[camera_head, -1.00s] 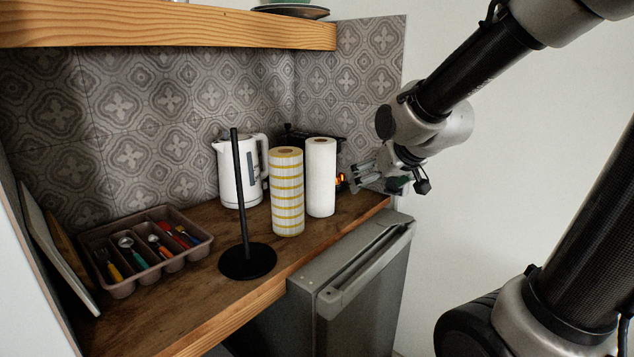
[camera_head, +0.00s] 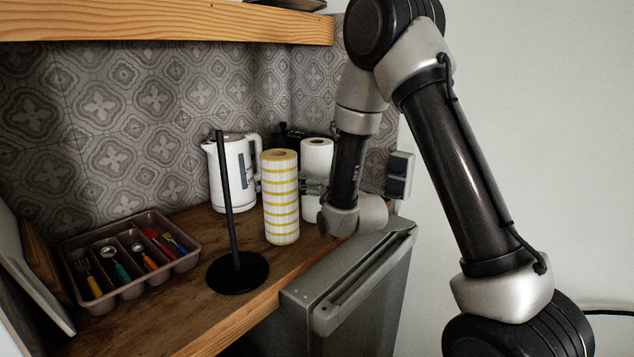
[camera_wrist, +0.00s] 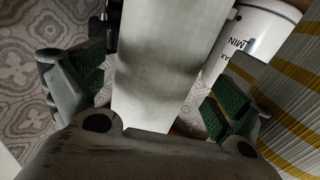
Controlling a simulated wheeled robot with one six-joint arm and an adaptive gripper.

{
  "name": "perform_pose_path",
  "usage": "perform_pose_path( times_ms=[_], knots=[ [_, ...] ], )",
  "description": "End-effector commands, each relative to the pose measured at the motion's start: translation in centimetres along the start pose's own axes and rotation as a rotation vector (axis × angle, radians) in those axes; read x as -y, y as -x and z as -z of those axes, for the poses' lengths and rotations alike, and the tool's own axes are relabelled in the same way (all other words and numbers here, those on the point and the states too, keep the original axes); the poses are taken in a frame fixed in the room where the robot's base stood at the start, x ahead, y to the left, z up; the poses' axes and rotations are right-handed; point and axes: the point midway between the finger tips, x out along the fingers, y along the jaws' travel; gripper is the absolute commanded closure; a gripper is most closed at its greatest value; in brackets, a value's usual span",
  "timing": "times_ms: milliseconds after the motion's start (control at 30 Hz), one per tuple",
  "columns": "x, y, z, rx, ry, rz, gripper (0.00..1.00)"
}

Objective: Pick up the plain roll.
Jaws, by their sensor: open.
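The plain roll (camera_head: 317,158) is a white paper roll standing upright on the wooden counter, to the right of a yellow-striped roll (camera_head: 281,200). My gripper (camera_head: 311,187) is at the plain roll's height in the head view, its fingers partly hidden behind my arm. In the wrist view the plain roll (camera_wrist: 168,60) rises between the two green-padded fingers of my gripper (camera_wrist: 160,95). The fingers are open, one on each side of it, with gaps visible.
The striped roll stands close on the left, near my right-hand finger in the wrist view (camera_wrist: 295,95). A white kettle (camera_head: 236,178) stands behind. A black holder with an upright rod (camera_head: 238,273) and a cutlery tray (camera_head: 128,285) are left. A wooden shelf (camera_head: 170,25) hangs above.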

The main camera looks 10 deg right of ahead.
Motion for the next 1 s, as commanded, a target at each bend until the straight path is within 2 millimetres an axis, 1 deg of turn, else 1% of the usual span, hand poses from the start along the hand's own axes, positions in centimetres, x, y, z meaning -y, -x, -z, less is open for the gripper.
perform_pose_path(
  times_ms=[100, 200, 300, 500, 800, 1000],
  knots=[
    [-0.5, -2.0, -0.3, 0.000, 0.000, -0.001, 0.01],
    [-0.4, -3.2, -0.2, -0.001, 0.000, 0.000, 0.01],
    [-0.4, -3.8, -0.3, 0.001, 0.000, -0.001, 0.01],
    [-0.4, -3.8, -0.2, 0.001, 0.000, 0.000, 0.01],
    [-0.4, -3.8, -0.2, 0.001, 0.000, 0.000, 0.54],
    [-0.4, -3.8, -0.2, 0.000, 0.000, 0.000, 0.54]
  ],
)
